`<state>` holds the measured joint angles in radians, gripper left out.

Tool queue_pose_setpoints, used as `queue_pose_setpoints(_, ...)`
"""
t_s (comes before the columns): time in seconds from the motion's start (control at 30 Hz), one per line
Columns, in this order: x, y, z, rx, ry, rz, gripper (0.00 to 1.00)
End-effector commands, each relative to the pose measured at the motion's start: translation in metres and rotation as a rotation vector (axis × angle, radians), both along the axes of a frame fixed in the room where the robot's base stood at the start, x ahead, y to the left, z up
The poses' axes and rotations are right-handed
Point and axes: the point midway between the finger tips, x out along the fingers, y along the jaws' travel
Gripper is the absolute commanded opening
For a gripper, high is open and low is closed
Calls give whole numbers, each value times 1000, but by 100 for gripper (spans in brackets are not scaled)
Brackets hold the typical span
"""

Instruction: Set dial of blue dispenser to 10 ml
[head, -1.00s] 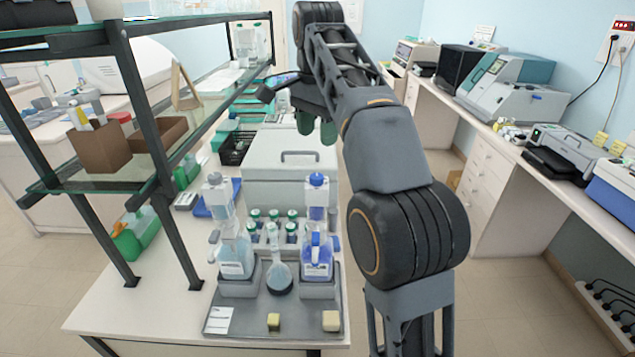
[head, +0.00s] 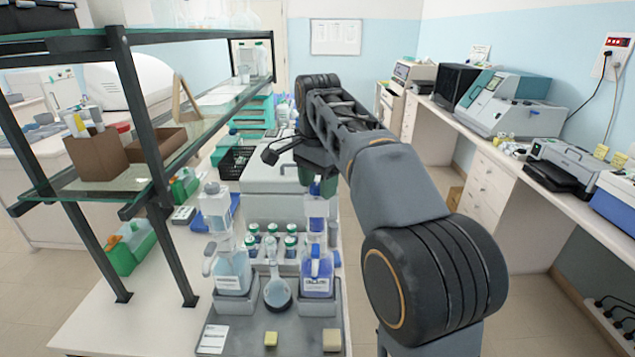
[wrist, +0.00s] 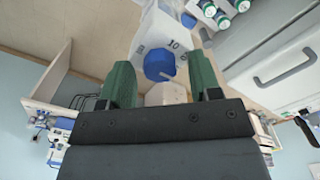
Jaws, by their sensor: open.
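The blue dispenser (head: 317,268), a bottle with blue liquid and a pale upper body, stands in the right holder of the grey tray. Its blue dial knob (wrist: 159,67) shows in the wrist view on a white face, with a "10" mark just above and to its right. Other marks on the face are too small to read surely. My gripper (wrist: 161,78) is open, with one green finger on each side of the knob in the picture; I cannot tell whether they touch it. In the head view my gripper (head: 314,177) is at the dispenser's top and partly hides it.
A second dispenser (head: 230,268) with pale liquid stands left of a round flask (head: 277,292) on the tray (head: 243,336). Several green-capped bottles (head: 271,247) stand behind. A grey box (head: 262,180) is behind them, and a shelf frame (head: 150,150) stands at left.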

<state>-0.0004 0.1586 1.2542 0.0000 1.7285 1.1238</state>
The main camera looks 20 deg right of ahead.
Motion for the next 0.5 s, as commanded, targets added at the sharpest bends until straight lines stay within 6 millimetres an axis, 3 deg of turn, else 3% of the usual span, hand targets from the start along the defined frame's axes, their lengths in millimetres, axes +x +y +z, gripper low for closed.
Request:
queue_pose_setpoints(0.07, 0, 0, 0, 0, 0, 0, 56)
queue_pose_setpoints(0.5, 0, 0, 0, 0, 1, 0, 13)
